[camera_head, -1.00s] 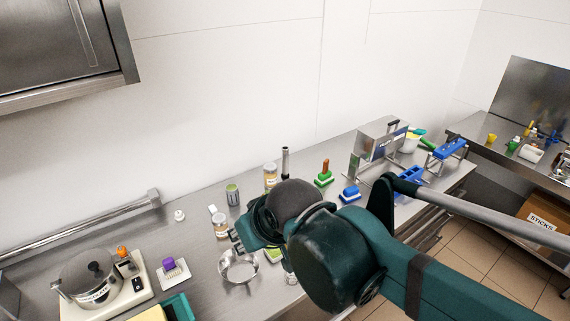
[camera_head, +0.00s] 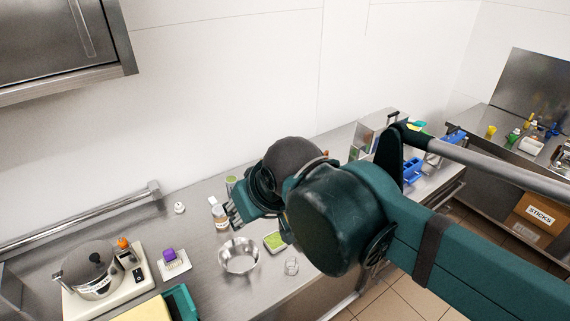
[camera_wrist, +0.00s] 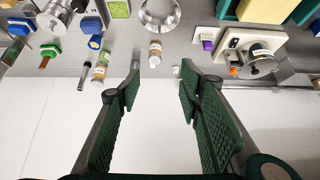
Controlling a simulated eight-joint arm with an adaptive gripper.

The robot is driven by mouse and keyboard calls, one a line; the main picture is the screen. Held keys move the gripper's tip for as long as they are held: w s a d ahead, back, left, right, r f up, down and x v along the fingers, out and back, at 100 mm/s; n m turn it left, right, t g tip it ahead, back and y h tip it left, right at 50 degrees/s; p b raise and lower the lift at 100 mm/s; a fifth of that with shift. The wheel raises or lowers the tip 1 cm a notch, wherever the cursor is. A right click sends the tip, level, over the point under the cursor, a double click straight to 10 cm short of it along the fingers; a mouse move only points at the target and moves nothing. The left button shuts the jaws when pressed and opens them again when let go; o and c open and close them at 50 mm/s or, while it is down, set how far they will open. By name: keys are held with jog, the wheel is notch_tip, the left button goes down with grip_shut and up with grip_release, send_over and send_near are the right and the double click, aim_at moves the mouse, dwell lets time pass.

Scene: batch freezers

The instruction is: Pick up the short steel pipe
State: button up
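In the head view only part of my gripper (camera_head: 236,212) shows, above the counter near a jar.
A white-lidded jar (camera_wrist: 155,52) and a small white piece (camera_wrist: 176,71) stand ahead of the fingers. A steel bowl (camera_head: 239,256), a green sponge-like block (camera_head: 274,241) and a small glass (camera_head: 291,266) are nearby. A pot on a hot plate (camera_head: 137,275) is at left.

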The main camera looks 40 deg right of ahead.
jog(key=w+d+r+m+h, duration=0.1)
jog(key=w+d+r, duration=0.25)
jog(key=w, duration=0.35)
jog(key=w+d+r+m, duration=0.1)
jog(key=w+d+r, duration=0.1)
jog(key=w+d, duration=0.35)
jog(key=w+d+r+m+h, duration=0.1)
jog(key=w+d+r+m, duration=0.15)
jog(key=w, duration=0.55)
jog(key=m+g+h+p, duration=0.1)
jog(key=m+g+h, duration=0.15)
jog(key=m, duration=0.25)
send_over(284, 139)
jog(key=s, duration=0.1)
notch_tip(284, 139, down, 9)
jog(key=shift+n+g, duration=0.25)
jog(key=f, duration=2)
jog(key=shift+a, duration=0.3)
jog(key=shift+s+f, duration=0.1)
jog(key=shift+f, duration=0.2)
